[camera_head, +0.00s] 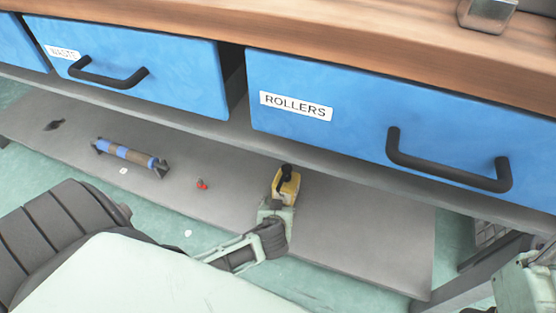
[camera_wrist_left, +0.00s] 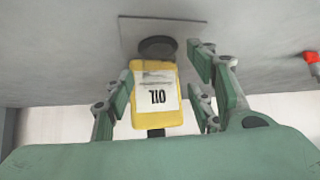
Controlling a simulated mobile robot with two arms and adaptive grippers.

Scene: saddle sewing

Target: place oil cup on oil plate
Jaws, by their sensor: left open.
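The oil cup, a small yellow container with a dark top (camera_head: 287,190), stands on the grey lower shelf in the head view. In the left wrist view the oil cup (camera_wrist_left: 156,98) shows its white OIL label upside down. A black round disc (camera_wrist_left: 158,47) lies at the cup's shelf end, on a thin grey square (camera_wrist_left: 195,33); I cannot tell which is the oil plate, nor whether the cup touches it. My left gripper (camera_wrist_left: 162,75) is open, with its green fingers on either side of the cup.
The grey shelf (camera_head: 360,235) lies below blue drawers, one labelled ROLLERS (camera_head: 350,115). A blue and brown roller (camera_head: 130,154) and a small red item (camera_head: 202,184) lie left of the cup. The shelf right of the cup is clear.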

